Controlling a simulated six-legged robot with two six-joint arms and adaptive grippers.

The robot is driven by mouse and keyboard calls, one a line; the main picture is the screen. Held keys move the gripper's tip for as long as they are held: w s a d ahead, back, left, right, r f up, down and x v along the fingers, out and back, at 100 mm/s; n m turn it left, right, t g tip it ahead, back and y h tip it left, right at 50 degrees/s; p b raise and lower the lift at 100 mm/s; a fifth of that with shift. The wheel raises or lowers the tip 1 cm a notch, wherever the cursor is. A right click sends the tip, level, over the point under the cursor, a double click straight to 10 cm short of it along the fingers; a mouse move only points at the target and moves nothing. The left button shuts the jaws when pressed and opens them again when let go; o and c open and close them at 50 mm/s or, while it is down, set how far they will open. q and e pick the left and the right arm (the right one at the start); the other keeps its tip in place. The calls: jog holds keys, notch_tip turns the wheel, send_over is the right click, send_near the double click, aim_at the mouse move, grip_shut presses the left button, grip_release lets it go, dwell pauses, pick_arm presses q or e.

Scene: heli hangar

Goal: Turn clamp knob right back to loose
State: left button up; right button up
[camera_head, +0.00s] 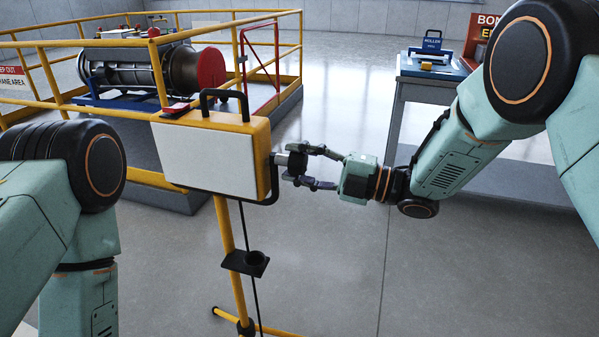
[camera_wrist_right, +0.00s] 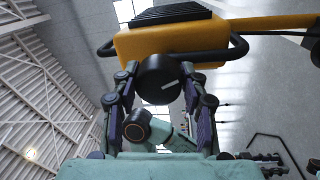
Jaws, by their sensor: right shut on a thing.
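A yellow box with a white front panel (camera_head: 205,158) and black handles stands on a yellow pole. A black clamp knob (camera_head: 296,163) sticks out from its right side. My right gripper (camera_head: 318,168) reaches in from the right, its two fingers shut around the knob. In the right wrist view the knob (camera_wrist_right: 160,80) is a round black end with a white line mark, between the two fingers (camera_wrist_right: 155,95). The line is tilted a little from level. The yellow box (camera_wrist_right: 175,42) is behind it. My left arm shows at the left edge of the head view, but its gripper is out of view.
A yellow railing (camera_head: 150,40) encloses a drum machine with a red end (camera_head: 210,68) at the back left. A grey table (camera_head: 425,80) with a blue stand (camera_head: 432,52) is at the back right. The pole (camera_head: 228,235) carries a black bracket (camera_head: 245,262). Floor on the right is clear.

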jog(key=n+g+b, duration=0.1)
jog(key=n+b, duration=0.3)
jog(key=n, duration=0.1)
jog(key=shift+f+n, duration=0.15)
jog(key=shift+n, duration=0.15)
jog(key=shift+n+b, duration=1)
jog(key=shift+n, duration=0.2)
jog(key=o, duration=1.1)
jog(key=shift+o, duration=0.2)
jog(key=shift+d, duration=0.15)
jog(key=v, duration=1.1)
jog(key=shift+d, duration=0.4)
